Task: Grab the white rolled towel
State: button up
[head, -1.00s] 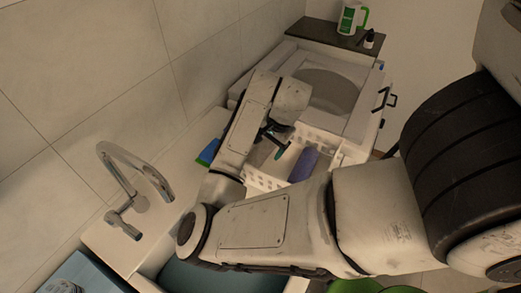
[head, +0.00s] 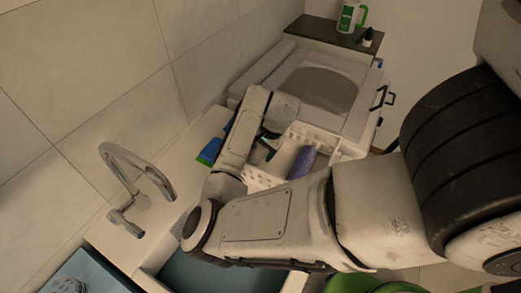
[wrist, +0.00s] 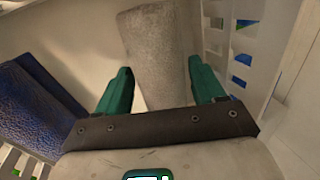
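The white rolled towel (wrist: 158,55) looks light grey and fuzzy in the wrist view and lies inside a white basket (wrist: 285,62). My gripper (wrist: 160,68) is open, with one green finger on each side of the towel's near end. I cannot tell whether either finger touches it. The near end of the towel is hidden behind my gripper's dark bar. In the head view my gripper (head: 267,147) reaches down into the basket (head: 262,180), and my arm covers part of it.
A blue-purple roll (wrist: 35,105) lies in the basket on the left; the head view shows it too (head: 303,161). Slotted basket walls stand close on the right. A blue and green sponge (head: 210,151) and a faucet (head: 135,180) are left of my arm.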

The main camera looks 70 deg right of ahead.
jog(key=c, duration=0.8)
jog(key=shift+r, duration=0.2)
